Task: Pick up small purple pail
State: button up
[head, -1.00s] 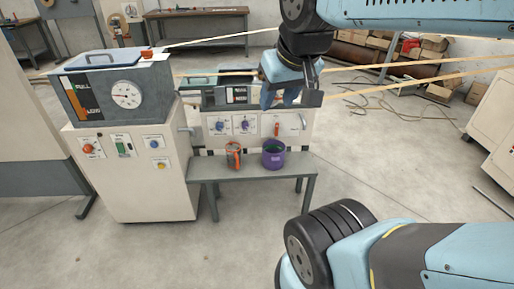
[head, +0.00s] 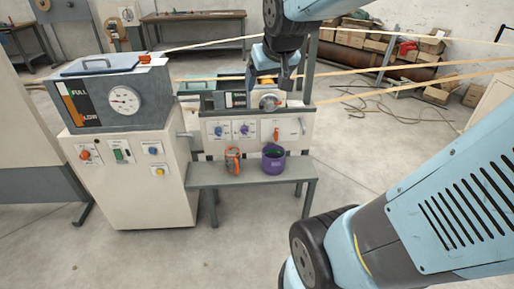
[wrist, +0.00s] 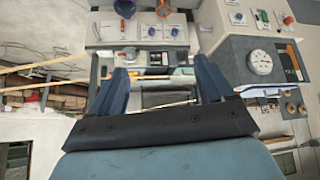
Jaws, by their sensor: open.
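The small purple pail (head: 273,158) stands upright on a low grey bench in front of the machine. Its inside looks dark green. It also shows at the top edge of the wrist view (wrist: 124,8), partly cut off.
The grey bench (head: 236,178) sits against a white control panel with knobs (head: 245,129). A white cabinet (head: 150,195) with a gauge box (head: 110,100) stands to its left. Tan strands (head: 420,80) stretch across behind.

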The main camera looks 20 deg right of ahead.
jog(key=w+d+f+t, duration=0.1)
jog(key=w+d+f, duration=0.15)
jog(key=w, duration=0.45)
jog(key=w+d+f+t, duration=0.1)
jog(key=w+f, duration=0.3)
jog(key=w, duration=0.3)
jog(key=w+d+f+t, duration=0.1)
jog(key=w+d+f, duration=0.15)
jog(key=w, duration=0.45)
jog(key=t+h, duration=0.2)
jog(key=t, duration=0.3)
send_over(276, 166)
jog(key=a, duration=0.4)
notch_tip(276, 166, down, 37)
jog(key=s+f+m+t+h, duration=0.1)
jog(key=s+f+m, duration=0.1)
jog(key=s+f, duration=0.55)
jog(key=s+f+m+t+h, duration=0.1)
jog(key=s+f, duration=0.4)
jog(key=f, duration=0.6)
jog(key=x, duration=1.3)
jog(key=shift+s+d+r, duration=0.1)
jog(key=shift+d+r, duration=0.15)
jog(key=shift+d, duration=0.1)
jog(key=shift+w+d, duration=0.15)
jog(key=shift+w, duration=0.4)
